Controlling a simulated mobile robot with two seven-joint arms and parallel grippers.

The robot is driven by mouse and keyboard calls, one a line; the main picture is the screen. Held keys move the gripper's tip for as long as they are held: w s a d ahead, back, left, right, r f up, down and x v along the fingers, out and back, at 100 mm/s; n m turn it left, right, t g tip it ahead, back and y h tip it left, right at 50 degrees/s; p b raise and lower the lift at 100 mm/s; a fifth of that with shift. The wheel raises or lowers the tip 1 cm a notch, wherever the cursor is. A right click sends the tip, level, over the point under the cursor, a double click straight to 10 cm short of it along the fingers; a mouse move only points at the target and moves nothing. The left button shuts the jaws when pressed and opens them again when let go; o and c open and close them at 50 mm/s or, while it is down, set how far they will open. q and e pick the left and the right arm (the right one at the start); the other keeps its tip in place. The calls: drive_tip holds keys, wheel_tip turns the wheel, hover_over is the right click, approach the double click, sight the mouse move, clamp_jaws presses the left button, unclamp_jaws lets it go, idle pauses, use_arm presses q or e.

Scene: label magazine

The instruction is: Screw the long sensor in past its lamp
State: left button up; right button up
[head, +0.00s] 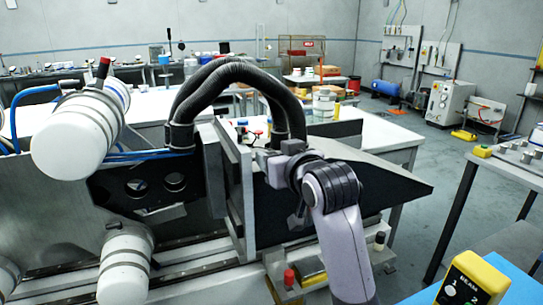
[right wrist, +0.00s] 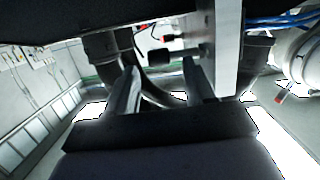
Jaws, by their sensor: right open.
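In the right wrist view my right gripper (right wrist: 160,68) is open, its two fingers pointing up and away. Beyond the fingertips, two dark stubs stick out to the left from a light upright plate (right wrist: 226,40). The lower, longer stub (right wrist: 162,55) has a thick black end and shows between the fingertips. The upper stub (right wrist: 170,37) is shorter and thinner. The lower one looks like the long sensor, but I cannot be sure; no lit lamp can be made out. No contact shows.
Thick black hoses (head: 235,72) arch over the magazine. White rollers (head: 78,135) stand at the left. A red-capped post (head: 289,279) and a black-capped post (head: 379,241) stand low in front. A yellow box marked SEAM (head: 468,281) sits at the lower right.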

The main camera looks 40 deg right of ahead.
drive_tip(key=v, duration=0.2)
drive_tip(key=shift+s, duration=0.35)
drive_tip(key=shift+a, duration=0.1)
drive_tip(key=s+a+f+n+g+y, duration=0.1)
drive_tip(key=s+a+f+g, duration=0.2)
drive_tip(key=f, duration=0.7)
drive_tip(key=s+a+f+n+g+y, duration=0.1)
drive_tip(key=s+a+f+n+g, duration=0.1)
drive_tip(key=s+f, duration=0.5)
drive_tip(key=s+a+f+n+g+y, duration=0.1)
drive_tip(key=s+a+f+g, duration=0.15)
drive_tip(key=s+f, duration=0.5)
drive_tip(key=s+a+f+n+g+y, duration=0.1)
drive_tip(key=s+a+f+g, duration=0.1)
drive_tip(key=s+f+g, duration=0.4)
drive_tip(key=w+a+f+t+y, duration=0.2)
drive_tip(key=w+a+f+t, duration=0.1)
drive_tip(key=f+t, duration=0.5)
drive_tip(key=shift+w+f+t, duration=0.35)
drive_tip(key=shift+w+f, duration=0.3)
drive_tip(key=shift+f, duration=0.6)
